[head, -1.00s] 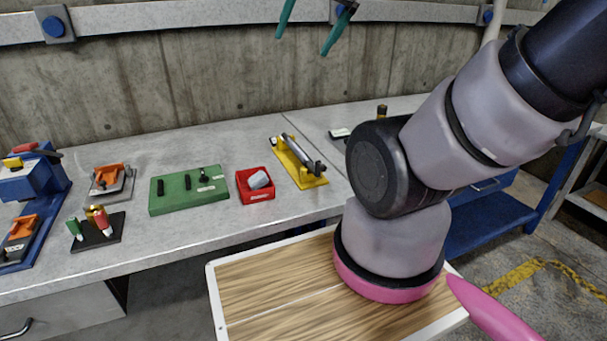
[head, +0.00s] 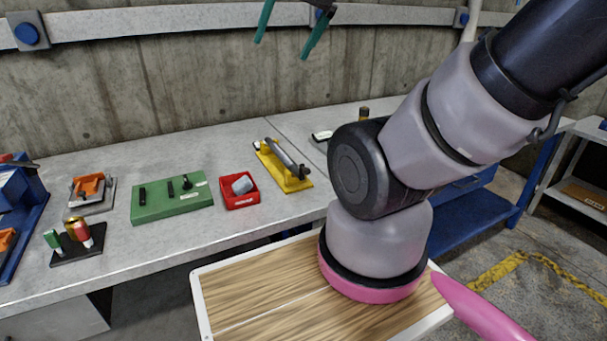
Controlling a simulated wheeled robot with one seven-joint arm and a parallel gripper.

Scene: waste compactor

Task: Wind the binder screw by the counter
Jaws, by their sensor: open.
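The gripper's body is partly cut off by the top edge.
A red bin (head: 241,203) with a grey piece stands left of the yellow stand. Farther left are a green block (head: 172,208), an orange clamp (head: 88,186) and a black rack (head: 78,255). A small labelled item (head: 322,137) lies near my arm, which hides part of the counter.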

